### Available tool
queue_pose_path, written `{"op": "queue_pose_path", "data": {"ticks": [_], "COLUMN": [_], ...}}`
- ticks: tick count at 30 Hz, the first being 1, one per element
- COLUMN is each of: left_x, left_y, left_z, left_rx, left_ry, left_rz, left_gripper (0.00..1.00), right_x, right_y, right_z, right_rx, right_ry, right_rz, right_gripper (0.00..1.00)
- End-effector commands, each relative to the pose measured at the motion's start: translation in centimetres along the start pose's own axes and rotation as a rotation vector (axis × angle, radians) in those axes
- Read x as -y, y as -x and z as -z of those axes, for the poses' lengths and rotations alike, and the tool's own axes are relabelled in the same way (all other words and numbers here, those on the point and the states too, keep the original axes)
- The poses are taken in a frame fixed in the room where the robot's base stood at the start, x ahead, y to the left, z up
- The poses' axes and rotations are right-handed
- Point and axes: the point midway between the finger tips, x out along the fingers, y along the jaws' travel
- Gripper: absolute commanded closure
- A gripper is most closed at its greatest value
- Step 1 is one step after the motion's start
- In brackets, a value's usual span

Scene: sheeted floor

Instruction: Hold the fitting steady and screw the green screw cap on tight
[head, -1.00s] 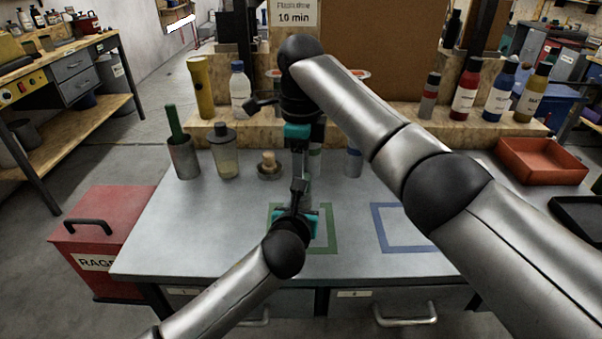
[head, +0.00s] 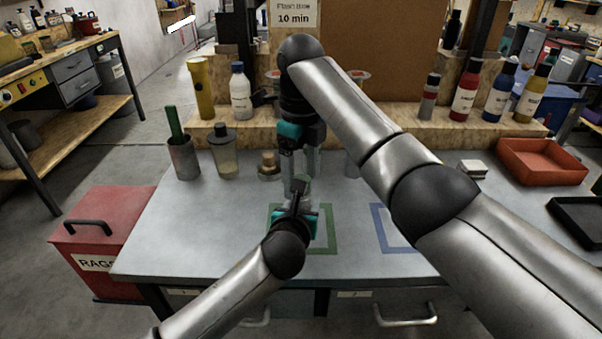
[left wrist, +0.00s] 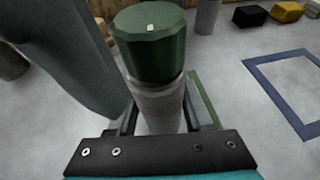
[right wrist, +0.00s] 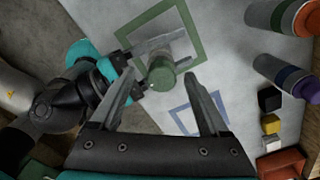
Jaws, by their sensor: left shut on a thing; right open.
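The grey fitting (left wrist: 158,105) stands upright, shut between the fingers of my left gripper (head: 300,205). The green screw cap (left wrist: 152,45) sits on top of the fitting, upright; whether it is tight cannot be told. The cap also shows small in the head view (head: 300,184) and from above in the right wrist view (right wrist: 161,75). My right gripper (head: 300,165) points down over the cap, open and empty, with its fingers apart. In the right wrist view the cap appears between the fingertips, seemingly beyond them. One right finger fills the left of the left wrist view.
Green (head: 325,251) and blue (head: 381,236) square outlines mark the table. A cup (head: 184,160), a jar (head: 224,160) and a small brass-coloured piece (head: 268,168) stand to the left. A red tray (head: 541,163) and black tray (head: 578,216) lie right. Bottles line the back shelf.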

Motion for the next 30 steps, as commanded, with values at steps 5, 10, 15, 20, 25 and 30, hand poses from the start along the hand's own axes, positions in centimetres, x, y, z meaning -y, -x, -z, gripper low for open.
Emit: {"op": "queue_pose_path", "data": {"ticks": [5, 10, 15, 20, 25, 30], "left_x": [-0.12, -0.11, -0.10, -0.09, -0.09, -0.08], "left_y": [-0.03, -0.03, -0.03, -0.03, -0.03, -0.02], "left_z": [0.25, 0.24, 0.23, 0.22, 0.21, 0.20], "left_rx": [-0.005, -0.005, -0.005, -0.004, -0.004, -0.004], "left_ry": [-0.002, -0.002, -0.002, -0.002, -0.002, -0.002], "left_rz": [-0.003, -0.003, -0.003, -0.003, -0.003, -0.002], "left_gripper": [1.00, 1.00, 1.00, 1.00, 1.00, 1.00], "right_x": [0.02, 0.02, 0.02, 0.02, 0.00, -0.01], "right_y": [-0.10, -0.11, -0.11, -0.12, -0.10, -0.10], "right_z": [0.03, 0.03, 0.03, 0.04, 0.03, 0.02], "right_rx": [-0.001, -0.001, -0.001, -0.002, -0.001, -0.001], "right_ry": [0.000, 0.000, 0.036, 0.201, 0.394, 0.586], "right_rz": [0.000, 0.000, -0.001, 0.000, -0.001, -0.002], "right_gripper": [0.29, 0.31, 0.31, 0.31, 0.31, 0.31]}}
